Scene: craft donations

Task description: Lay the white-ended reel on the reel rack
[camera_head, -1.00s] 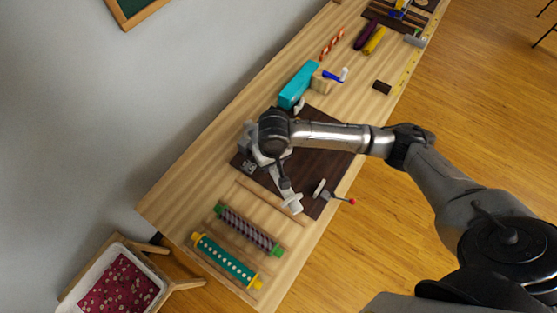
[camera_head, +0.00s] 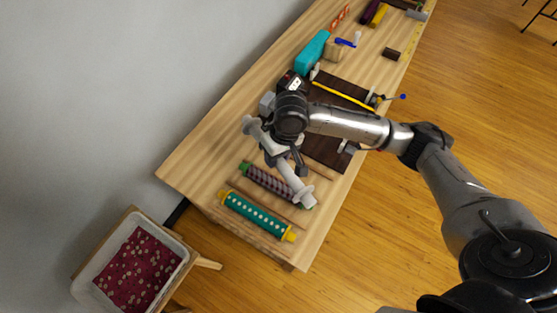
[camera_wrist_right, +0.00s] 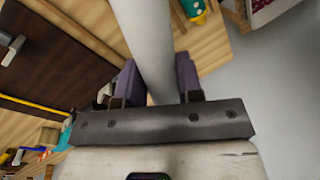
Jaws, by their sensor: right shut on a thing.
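The white-ended reel (camera_head: 296,187) is pale grey with white flanged ends. My right gripper (camera_head: 284,160) is shut around its middle and holds it slanting above the table. In the right wrist view its pale shaft (camera_wrist_right: 148,40) runs between my dark finger pads (camera_wrist_right: 158,84). The reel rack (camera_head: 266,202) is at the near end of the table. It bears a purple striped reel with green ends (camera_head: 268,183) and a teal dotted reel with yellow ends (camera_head: 255,214). The held reel overlaps the striped reel's right part in the head view; their height gap is unclear. My left gripper is out of view.
A dark board (camera_head: 325,150) with a yellow strip (camera_head: 340,96) and a blue-knobbed lever (camera_head: 403,97) lies behind my gripper. A teal box (camera_head: 312,53) stands farther back. A bin with red, speckled contents (camera_head: 140,268) is beyond the table's near end.

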